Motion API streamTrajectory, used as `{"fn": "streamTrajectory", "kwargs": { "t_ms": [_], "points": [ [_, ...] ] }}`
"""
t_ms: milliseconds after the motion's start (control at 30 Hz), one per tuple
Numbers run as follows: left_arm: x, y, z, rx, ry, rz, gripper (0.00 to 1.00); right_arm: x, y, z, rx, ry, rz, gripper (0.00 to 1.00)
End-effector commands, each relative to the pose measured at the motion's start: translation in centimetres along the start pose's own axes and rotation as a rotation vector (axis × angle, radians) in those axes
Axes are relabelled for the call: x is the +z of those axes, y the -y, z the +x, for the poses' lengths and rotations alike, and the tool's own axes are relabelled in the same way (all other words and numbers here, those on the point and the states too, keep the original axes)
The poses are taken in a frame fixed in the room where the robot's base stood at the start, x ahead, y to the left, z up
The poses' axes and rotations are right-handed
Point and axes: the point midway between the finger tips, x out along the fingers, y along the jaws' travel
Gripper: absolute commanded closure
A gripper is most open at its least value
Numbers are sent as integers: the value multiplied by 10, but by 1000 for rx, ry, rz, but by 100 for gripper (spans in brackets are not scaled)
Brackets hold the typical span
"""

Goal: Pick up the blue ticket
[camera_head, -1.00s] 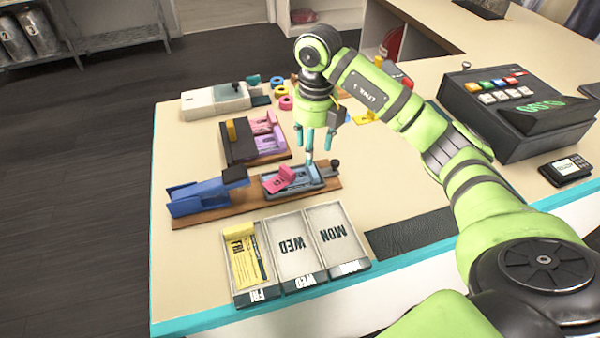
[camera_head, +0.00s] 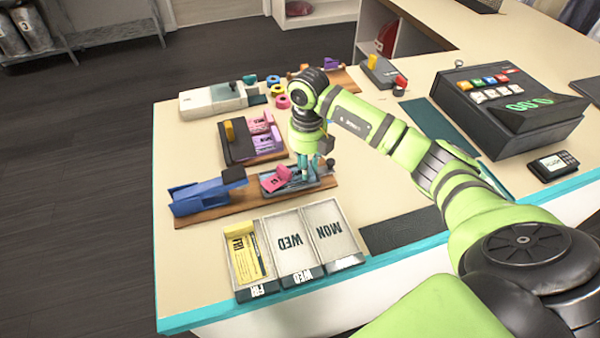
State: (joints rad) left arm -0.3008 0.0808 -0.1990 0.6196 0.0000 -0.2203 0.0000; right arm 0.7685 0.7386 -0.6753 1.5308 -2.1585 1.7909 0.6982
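The blue ticket (camera_head: 299,184) is a light blue piece in the grey tray (camera_head: 326,182) on a wooden board, partly hidden by my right gripper and a pink ticket (camera_head: 275,179). My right gripper (camera_head: 308,176) points down at the tray, its teal fingertips at the blue ticket's upright tab. The fingers look close together, but the tab is hidden and I cannot tell whether they grip it. My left gripper is not in view.
A blue stapler-like tool (camera_head: 207,194) stands left on the same board. A dark tray (camera_head: 238,149) with purple and pink tickets lies behind. In front is a day-labelled sorter (camera_head: 297,244) holding a yellow ticket (camera_head: 244,255). A register (camera_head: 510,112) stands right.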

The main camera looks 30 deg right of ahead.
Motion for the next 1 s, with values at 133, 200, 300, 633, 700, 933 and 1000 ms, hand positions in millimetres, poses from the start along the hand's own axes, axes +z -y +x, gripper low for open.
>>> {"fn": "streamTrajectory", "kwargs": {
  "t_ms": [133, 200, 300, 633, 700, 933, 1000],
  "points": [
    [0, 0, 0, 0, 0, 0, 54, 0, 0, 0, 0, 0, 0, 90],
    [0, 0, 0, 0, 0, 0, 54, 0, 0, 0, 0, 0, 0, 90],
    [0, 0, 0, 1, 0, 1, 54, 0, 0, 0, 0, 0, 0, 90],
    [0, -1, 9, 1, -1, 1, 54, 1, 0, -15, 0, 3, 0, 90],
    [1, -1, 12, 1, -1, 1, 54, 1, 0, -22, 1, 5, 0, 90],
    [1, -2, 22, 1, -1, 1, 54, -7, -5, -44, 2, 2, -4, 90],
    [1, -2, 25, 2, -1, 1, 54, -13, -9, -49, 2, 3, -4, 90]
  ]
}}
